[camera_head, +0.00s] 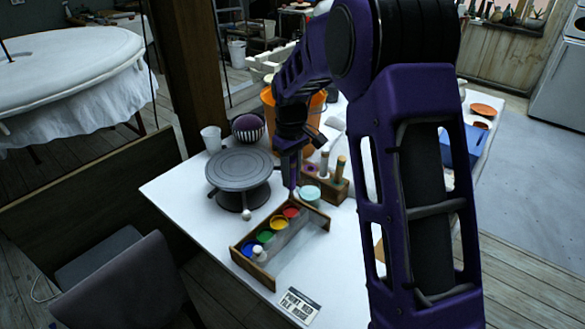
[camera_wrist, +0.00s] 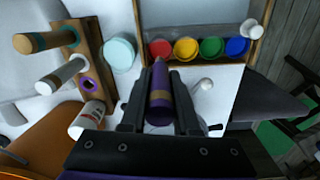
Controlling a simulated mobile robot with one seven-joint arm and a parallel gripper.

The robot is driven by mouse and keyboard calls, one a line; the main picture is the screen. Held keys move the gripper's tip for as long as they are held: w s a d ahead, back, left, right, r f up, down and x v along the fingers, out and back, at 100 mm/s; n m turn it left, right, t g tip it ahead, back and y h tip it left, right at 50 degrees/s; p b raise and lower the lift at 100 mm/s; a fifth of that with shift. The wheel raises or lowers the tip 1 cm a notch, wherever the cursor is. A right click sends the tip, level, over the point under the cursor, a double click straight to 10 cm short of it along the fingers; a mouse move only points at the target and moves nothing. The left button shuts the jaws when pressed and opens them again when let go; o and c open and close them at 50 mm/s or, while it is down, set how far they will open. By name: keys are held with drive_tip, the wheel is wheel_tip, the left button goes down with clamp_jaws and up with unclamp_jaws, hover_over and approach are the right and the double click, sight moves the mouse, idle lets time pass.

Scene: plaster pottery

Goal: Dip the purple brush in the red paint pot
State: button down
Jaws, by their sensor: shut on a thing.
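My gripper (camera_wrist: 160,80) is shut on the purple brush (camera_wrist: 159,104), which lies between its two fingers in the wrist view. The brush's far end points toward the red paint pot (camera_wrist: 160,48), which shows just beyond it. Whether the brush tip touches the paint cannot be told. The red pot stands at the end of a row with yellow, green and blue pots in a wooden box (camera_head: 262,281).
A wooden brush holder (camera_head: 338,190) with other brushes and a pale blue cup (camera_head: 310,194) stand beside the box. A grey turntable (camera_head: 239,165) is to the left. A sign card (camera_head: 299,305) lies in front. Bare white table shows near the card.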

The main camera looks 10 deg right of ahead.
sight(291, 192)
drive_tip(key=shift+f+b, duration=2.05)
drive_tip(key=shift+f, duration=1.45)
wheel_tip(291, 192, up, 7)
drive_tip(key=p, duration=0.5)
drive_tip(key=shift+r, duration=0.1)
